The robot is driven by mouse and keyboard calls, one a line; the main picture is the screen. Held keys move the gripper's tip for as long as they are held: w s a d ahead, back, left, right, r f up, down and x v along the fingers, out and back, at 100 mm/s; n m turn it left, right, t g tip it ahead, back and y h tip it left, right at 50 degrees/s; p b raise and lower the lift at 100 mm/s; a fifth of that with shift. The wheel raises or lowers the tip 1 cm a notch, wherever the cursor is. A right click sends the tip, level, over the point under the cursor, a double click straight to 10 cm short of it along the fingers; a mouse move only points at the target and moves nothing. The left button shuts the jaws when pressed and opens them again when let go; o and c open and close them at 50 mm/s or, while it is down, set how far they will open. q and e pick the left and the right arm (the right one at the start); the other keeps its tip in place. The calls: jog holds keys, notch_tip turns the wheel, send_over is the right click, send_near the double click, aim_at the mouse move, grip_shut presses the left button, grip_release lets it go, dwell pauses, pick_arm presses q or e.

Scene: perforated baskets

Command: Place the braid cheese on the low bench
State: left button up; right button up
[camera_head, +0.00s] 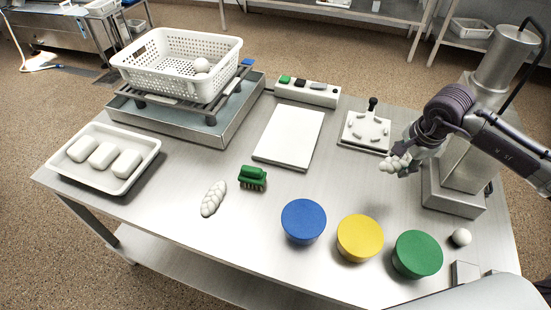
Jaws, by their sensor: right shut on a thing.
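My right gripper (402,161) comes in from the right, shut on a white, lumpy braid cheese (393,164). It holds the piece above the right part of the steel table (225,163); part of the piece is hidden by the fingers. A second braid cheese (213,199) lies on the table at the front left, apart from the gripper. I cannot tell which surface is the low bench. My left gripper is not in view.
Blue (303,221), yellow (360,238) and green (417,254) round-topped things stand along the front. A perforated basket (150,73) stands at the back left. A steel column (470,160) stands right.

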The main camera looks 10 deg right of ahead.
jog(key=shift+w+d+r+m, duration=0.1)
jog(key=shift+d+r+m, duration=0.15)
jog(key=shift+d+m, duration=0.25)
jog(key=shift+w+d+r+m, duration=0.1)
jog(key=shift+d+r+m, duration=0.1)
jog(key=shift+d+m, duration=0.3)
jog(key=shift+w, duration=0.15)
jog(key=b, duration=0.2)
send_over(350, 179)
jog(key=f, duration=0.7)
jog(key=shift+s+a, duration=0.1)
jog(key=shift+s, duration=0.25)
jog(key=shift+a+f, duration=0.1)
jog(key=b+x, duration=0.1)
jog(key=x, duration=0.1)
jog(key=s+b+x, duration=0.1)
jog(key=x, duration=0.1)
jog(key=shift+w, duration=0.1)
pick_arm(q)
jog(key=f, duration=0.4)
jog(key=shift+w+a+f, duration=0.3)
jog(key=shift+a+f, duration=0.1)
